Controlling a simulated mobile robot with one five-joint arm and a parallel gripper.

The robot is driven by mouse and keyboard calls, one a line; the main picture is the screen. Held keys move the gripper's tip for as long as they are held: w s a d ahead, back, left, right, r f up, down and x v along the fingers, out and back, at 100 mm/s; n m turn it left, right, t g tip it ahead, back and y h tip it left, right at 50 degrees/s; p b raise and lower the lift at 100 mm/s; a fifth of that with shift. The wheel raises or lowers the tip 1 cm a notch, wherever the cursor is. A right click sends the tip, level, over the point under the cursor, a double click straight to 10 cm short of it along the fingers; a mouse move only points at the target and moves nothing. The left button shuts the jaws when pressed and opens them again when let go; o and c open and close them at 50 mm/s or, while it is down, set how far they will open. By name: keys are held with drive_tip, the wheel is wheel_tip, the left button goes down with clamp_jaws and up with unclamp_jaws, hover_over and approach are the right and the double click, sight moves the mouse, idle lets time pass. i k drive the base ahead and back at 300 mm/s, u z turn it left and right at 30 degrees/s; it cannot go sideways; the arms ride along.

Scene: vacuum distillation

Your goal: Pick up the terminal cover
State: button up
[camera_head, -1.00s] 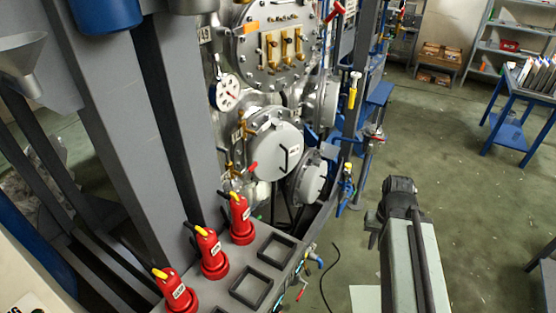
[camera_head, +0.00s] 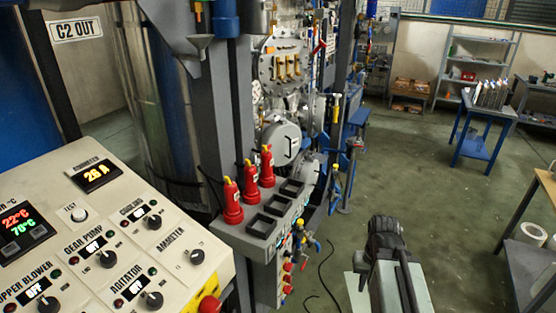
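I cannot make out with certainty a part that is the terminal cover. Red plug-like parts with yellow tops (camera_head: 252,180) stand upright in a row on a grey box (camera_head: 262,228), beside black square frames (camera_head: 275,211). Whether any of these is the cover is unclear. My gripper (camera_head: 383,228) is at the lower right, at the end of my pale arm, over the green floor and apart from the box. Its fingers are dark and small here, so I cannot tell whether they are open or shut.
A control panel (camera_head: 128,232) with knobs and displays fills the lower left. A steel vessel with round flanges (camera_head: 283,143) stands behind grey columns (camera_head: 212,110). A blue table (camera_head: 482,137) and shelves (camera_head: 470,66) are at the back right. Open floor lies between.

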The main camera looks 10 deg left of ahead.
sight(285, 137)
drive_tip(key=u, duration=0.05)
drive_tip(key=k, duration=0.15)
drive_tip(key=z, duration=1.4)
drive_tip(key=i, duration=3.15)
drive_tip(key=u, duration=4.8)
